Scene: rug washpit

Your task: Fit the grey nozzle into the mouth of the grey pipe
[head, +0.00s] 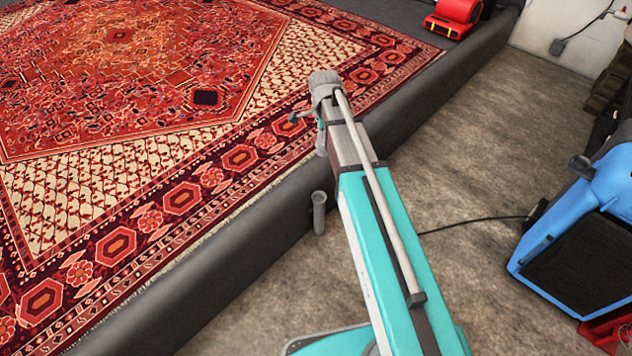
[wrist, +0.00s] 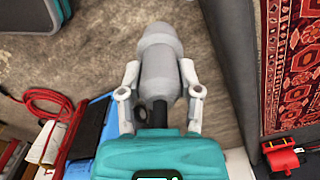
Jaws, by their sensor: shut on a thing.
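In the wrist view, my gripper (wrist: 160,82) is shut on the grey nozzle (wrist: 160,58), with one finger on each side of it. The nozzle's rounded narrow end points to the top of the picture, over bare floor. The grey pipe (head: 319,215) stands upright in the head view, close against the dark pit wall, its mouth at the top. The pipe does not show in the wrist view. In the head view my arm reaches up past the pipe, and its end is above and beyond it. My fingers and the nozzle cannot be made out clearly there.
A patterned red rug (head: 120,130) lies left of the dark pit wall (head: 255,240). A red blower (head: 455,15) sits at the far end. A blue machine (head: 590,215) stands at the right, with a black cable (head: 475,223) running from it. The concrete floor (head: 480,150) between is mostly clear.

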